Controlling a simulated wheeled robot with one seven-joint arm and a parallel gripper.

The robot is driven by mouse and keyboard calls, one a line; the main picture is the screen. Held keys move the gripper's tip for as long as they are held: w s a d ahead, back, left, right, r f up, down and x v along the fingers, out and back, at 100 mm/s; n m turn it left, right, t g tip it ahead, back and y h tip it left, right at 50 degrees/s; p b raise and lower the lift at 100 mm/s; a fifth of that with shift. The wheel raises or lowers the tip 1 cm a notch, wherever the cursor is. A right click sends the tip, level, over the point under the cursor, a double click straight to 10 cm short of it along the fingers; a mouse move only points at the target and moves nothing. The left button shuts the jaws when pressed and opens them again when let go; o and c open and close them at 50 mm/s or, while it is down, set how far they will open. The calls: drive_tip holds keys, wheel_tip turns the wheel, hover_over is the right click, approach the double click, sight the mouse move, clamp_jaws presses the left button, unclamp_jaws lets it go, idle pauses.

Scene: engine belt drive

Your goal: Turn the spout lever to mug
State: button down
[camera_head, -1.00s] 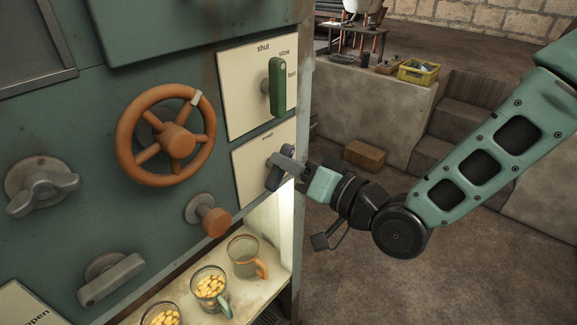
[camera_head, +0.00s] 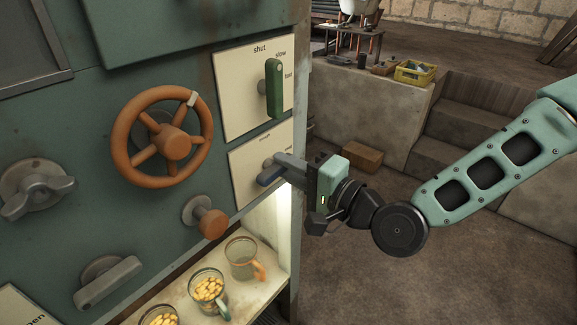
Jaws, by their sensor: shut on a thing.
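The spout lever (camera_head: 269,178) is a small dark blue-grey handle on the lower cream plate (camera_head: 243,165) of the green machine. Its visible end now lies close to level, tilted a little down to the left. My gripper (camera_head: 283,172) comes in from the right and is shut on the lever; its fingers hide much of it. The lettering on this plate is too small to read, and part is covered. A clear mug with an orange handle (camera_head: 242,259) stands on the lit shelf below and looks empty.
A green lever (camera_head: 274,88) sits on the plate above, marked shut, slow and fast. An orange handwheel (camera_head: 160,138) and orange knob (camera_head: 212,223) stick out to the left. A mug of yellow pieces (camera_head: 208,290) stands on the shelf. Open floor lies to the right.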

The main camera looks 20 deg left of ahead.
drive_tip(key=shift+f+m, duration=0.1)
drive_tip(key=shift+m, duration=0.4)
drive_tip(key=c, duration=1.3)
unclamp_jaws()
